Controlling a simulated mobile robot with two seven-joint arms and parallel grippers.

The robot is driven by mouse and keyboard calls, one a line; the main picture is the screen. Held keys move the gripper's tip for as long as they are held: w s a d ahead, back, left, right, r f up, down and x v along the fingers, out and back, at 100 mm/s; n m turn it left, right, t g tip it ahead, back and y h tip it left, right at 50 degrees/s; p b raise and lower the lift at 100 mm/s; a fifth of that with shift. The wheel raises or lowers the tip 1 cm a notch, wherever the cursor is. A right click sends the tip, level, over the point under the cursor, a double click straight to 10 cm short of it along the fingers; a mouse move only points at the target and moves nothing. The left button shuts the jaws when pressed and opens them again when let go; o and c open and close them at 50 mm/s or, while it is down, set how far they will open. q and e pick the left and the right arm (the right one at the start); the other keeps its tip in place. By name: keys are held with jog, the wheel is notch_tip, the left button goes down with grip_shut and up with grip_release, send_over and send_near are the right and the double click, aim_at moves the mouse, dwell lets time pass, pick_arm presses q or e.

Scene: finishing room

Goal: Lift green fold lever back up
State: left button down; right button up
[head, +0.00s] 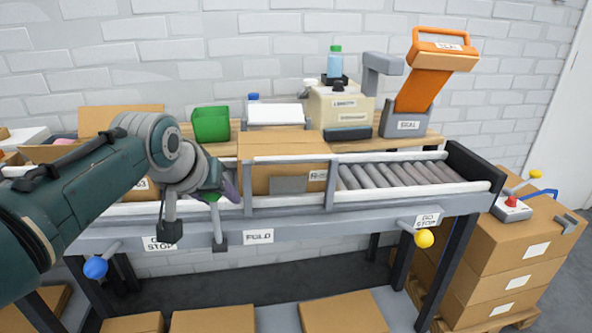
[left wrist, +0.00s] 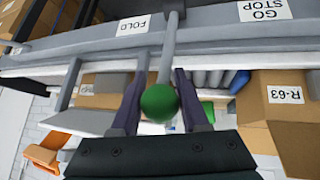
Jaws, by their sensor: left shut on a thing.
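The green fold lever shows in the head view as a grey rod (head: 216,224) rising from the rail's front, left of the FOLD label (head: 258,237). Its green ball knob (head: 211,197) is at the top, mostly hidden by my left gripper (head: 224,190). In the left wrist view the knob (left wrist: 160,102) sits between the two purple fingers of my left gripper (left wrist: 159,112), which is shut on it. The rod (left wrist: 169,50) runs from the knob to its mount on the rail. The lever points upward. My right gripper is out of view.
A cardboard box (head: 288,172) stands on the conveyor just right of my gripper. Free rollers (head: 395,176) lie further right. A blue-knobbed lever (head: 96,267) and a yellow-knobbed lever (head: 424,238) stick out from the front rail. An orange SEAL machine (head: 426,80) stands behind.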

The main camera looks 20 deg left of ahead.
pick_arm(q)
jog(key=shift+w+a+f, duration=0.2)
jog(key=shift+a+f, duration=0.05)
dwell(0.4)
jog(key=shift+c, duration=2.2)
grip_release()
jog(key=shift+r, duration=0.1)
jog(key=p+v, duration=0.4)
jog(key=v, duration=0.6)
jog(key=shift+p, duration=0.3)
jog(key=shift+d, duration=0.1)
